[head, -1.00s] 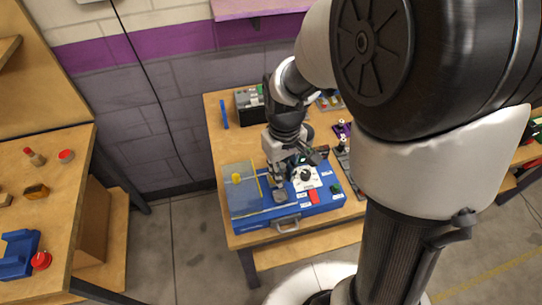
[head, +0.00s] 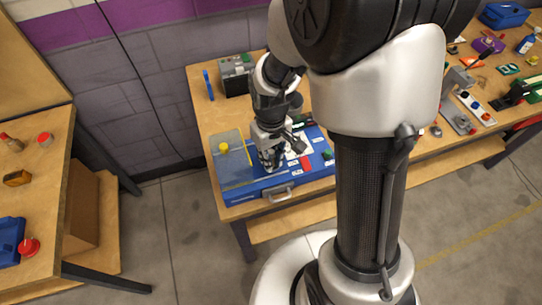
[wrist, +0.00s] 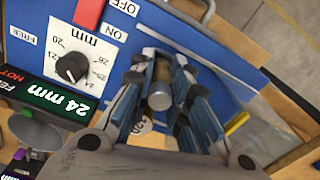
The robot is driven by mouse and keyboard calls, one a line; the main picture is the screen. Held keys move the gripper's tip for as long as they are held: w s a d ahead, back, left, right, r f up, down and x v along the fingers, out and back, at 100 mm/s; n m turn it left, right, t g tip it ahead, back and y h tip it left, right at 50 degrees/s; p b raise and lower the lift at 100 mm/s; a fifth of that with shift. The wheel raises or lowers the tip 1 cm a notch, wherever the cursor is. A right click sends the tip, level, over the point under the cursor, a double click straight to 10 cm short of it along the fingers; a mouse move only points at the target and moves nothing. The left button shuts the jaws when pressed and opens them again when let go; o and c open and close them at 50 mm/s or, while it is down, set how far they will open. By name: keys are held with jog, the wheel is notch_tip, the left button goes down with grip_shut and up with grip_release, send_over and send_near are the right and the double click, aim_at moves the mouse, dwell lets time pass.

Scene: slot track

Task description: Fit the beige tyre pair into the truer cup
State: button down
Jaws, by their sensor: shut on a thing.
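The truer is a blue case (head: 240,198) near the bench's front edge, with a white dial panel; it also fills much of the wrist view (wrist: 200,35). My gripper (head: 270,163) hangs over the case's middle. In the wrist view my gripper (wrist: 160,88) is shut, with blue-grey fingers on either side of a short tan and grey cylinder (wrist: 160,96), apparently the beige tyre pair. Fingers hide its sides. The truer cup cannot be made out; my gripper covers that area. Whether the pair touches the truer cannot be told.
On the truer are a black dial (wrist: 71,68), a "24 mm" display (wrist: 50,97) and a yellow knob (head: 224,148). A dark grey machine (head: 235,76) stands behind. Several tools crowd the bench to the right. A separate table (head: 60,190) stands at left.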

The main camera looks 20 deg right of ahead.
jog(key=c, duration=1.5)
grip_release()
jog(key=shift+f, duration=0.1)
jog(key=shift+c, duration=0.2)
notch_tip(320, 180, up, 12)
jog(key=p, duration=0.4)
notch_tip(320, 180, up, 5)
jog(key=t, duration=0.1)
send_over(271, 152)
jog(key=s, duration=0.2)
jog(key=s+r+m+t, duration=0.3)
jog(key=s+r, duration=0.5)
jog(key=s, duration=0.5)
jog(key=shift+r+t, duration=0.3)
